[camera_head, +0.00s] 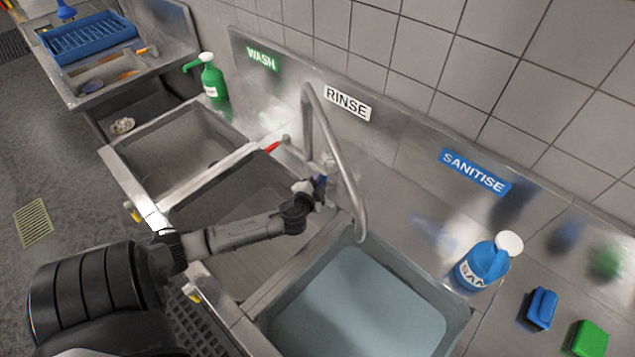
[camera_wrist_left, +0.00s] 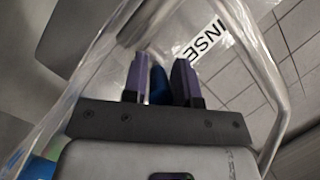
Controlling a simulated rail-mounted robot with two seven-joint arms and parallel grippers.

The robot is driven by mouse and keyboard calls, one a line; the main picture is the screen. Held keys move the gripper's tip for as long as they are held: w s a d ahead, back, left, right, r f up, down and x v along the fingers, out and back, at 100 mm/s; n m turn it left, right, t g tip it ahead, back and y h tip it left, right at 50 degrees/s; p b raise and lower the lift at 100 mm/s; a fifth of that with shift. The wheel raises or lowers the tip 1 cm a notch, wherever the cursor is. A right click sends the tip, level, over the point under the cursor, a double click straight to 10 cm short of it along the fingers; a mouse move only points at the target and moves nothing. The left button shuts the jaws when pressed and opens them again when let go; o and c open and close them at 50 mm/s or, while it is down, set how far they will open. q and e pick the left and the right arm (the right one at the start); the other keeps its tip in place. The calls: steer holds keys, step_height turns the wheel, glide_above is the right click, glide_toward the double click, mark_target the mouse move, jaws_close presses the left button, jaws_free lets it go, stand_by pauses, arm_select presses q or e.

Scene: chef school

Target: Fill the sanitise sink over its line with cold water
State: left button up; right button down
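The sanitise sink (camera_head: 262,318), under the blue SANITISE sign (camera_head: 475,172), holds pale blue water (camera_head: 365,305) with its surface below the rim. I cannot make out its fill line. The bent metal tap spout (camera_head: 343,165) ends over this sink's back left corner; I cannot make out a stream. My left gripper (camera_head: 318,190) is at the tap's blue lever, seen between the fingers in the left wrist view (camera_wrist_left: 159,86). The fingers (camera_wrist_left: 160,80) sit close on both sides of it and look shut on it. The red lever (camera_head: 272,147) is to its left. My right gripper is not in view.
The rinse sink (camera_head: 185,215) and wash sink (camera_head: 125,155) lie to the left. A green soap bottle (camera_head: 213,82) stands behind the wash sink. A blue sanitiser bottle (camera_head: 482,265), blue sponge (camera_head: 541,308) and green sponge (camera_head: 589,338) are at the right.

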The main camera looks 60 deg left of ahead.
arm_select(q)
jaws_close()
steer(key=shift+w+d+n+g+y, duration=0.25)
steer(key=shift+d+n+g+y, duration=0.3)
steer(key=shift+n+g+y, duration=0.45)
steer(key=shift+w+d+n+g+y, duration=0.2)
steer(key=shift+d+n+g+y, duration=0.35)
steer(key=shift+n+g+y, duration=0.45)
steer(key=shift+o, duration=1.9)
jaws_free()
